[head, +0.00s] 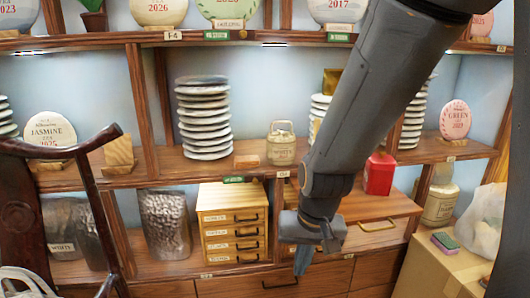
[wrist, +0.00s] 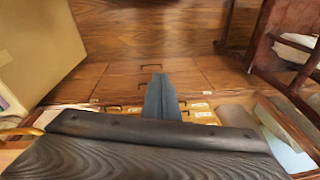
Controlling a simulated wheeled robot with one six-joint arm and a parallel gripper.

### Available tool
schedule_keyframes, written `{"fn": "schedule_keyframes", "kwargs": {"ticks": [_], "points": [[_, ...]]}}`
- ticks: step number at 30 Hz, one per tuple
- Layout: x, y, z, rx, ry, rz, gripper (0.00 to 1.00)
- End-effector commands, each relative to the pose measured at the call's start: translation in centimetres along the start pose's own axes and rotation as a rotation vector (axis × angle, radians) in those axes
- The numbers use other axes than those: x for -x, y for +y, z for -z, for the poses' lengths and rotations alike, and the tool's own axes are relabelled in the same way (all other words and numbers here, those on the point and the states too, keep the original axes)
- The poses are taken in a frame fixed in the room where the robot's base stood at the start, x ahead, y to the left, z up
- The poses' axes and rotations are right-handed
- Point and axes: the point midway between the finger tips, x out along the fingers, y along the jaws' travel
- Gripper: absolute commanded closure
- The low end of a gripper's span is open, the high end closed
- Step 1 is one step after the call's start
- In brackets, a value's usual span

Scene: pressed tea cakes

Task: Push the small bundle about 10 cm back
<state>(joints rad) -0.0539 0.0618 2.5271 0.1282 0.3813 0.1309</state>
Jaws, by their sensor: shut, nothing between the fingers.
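My gripper (head: 303,262) points down in front of the lower drawers in the head view, shut and empty. In the wrist view its closed fingers (wrist: 160,98) point toward a wooden drawer front and touch nothing that I can see. No thing is clearly the small bundle. A tall stack of pale round cakes (head: 203,125) stands on the middle shelf, left of my arm. A shorter-looking pale stack (head: 319,108) shows partly behind my arm, and another (head: 414,118) shows to its right. I cannot tell which of them, if any, is the bundle.
A red tin (head: 379,175) stands right of my arm. A small drawer cabinet (head: 233,224) and dark metallic jars (head: 166,225) stand left of my gripper. A dark wooden chair (head: 92,185) is at far left. A cardboard box (head: 428,268) with a sponge stands at lower right.

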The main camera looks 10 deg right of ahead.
Motion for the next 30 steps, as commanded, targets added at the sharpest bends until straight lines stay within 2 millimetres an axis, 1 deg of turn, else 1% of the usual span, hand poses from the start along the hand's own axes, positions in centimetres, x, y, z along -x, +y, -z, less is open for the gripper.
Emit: {"fn": "schedule_keyframes", "kwargs": {"ticks": [1, 2, 3, 5, 6, 9, 12, 15, 18, 20, 21, 25, 27, 30], "points": [[-0.1, -1.8, 1.9, -0.071, 0.061, 0.030, 1.00], [-0.3, -2.9, 3.3, -0.128, 0.106, 0.052, 1.00], [-0.4, -4.4, 5.3, -0.212, 0.169, 0.084, 1.00], [-0.3, -6.5, 8.2, -0.344, 0.267, 0.134, 1.00], [-0.2, -7.6, 10.1, -0.431, 0.331, 0.167, 1.00], [0.5, -9.6, 14.3, -0.653, 0.493, 0.244, 1.00], [1.6, -10.7, 17.7, -0.872, 0.656, 0.323, 1.00], [3.1, -10.8, 20.0, -1.074, 0.829, 0.401, 1.00], [5.0, -10.5, 21.1, -1.249, 1.010, 0.483, 1.00], [6.3, -10.1, 21.2, -1.334, 1.117, 0.530, 1.00], [7.1, -9.9, 21.1, -1.381, 1.185, 0.560, 1.00], [9.4, -9.3, 20.2, -1.481, 1.370, 0.647, 1.00], [10.3, -9.1, 19.6, -1.507, 1.442, 0.679, 1.00], [11.1, -8.8, 19.0, -1.528, 1.506, 0.711, 1.00]]}}
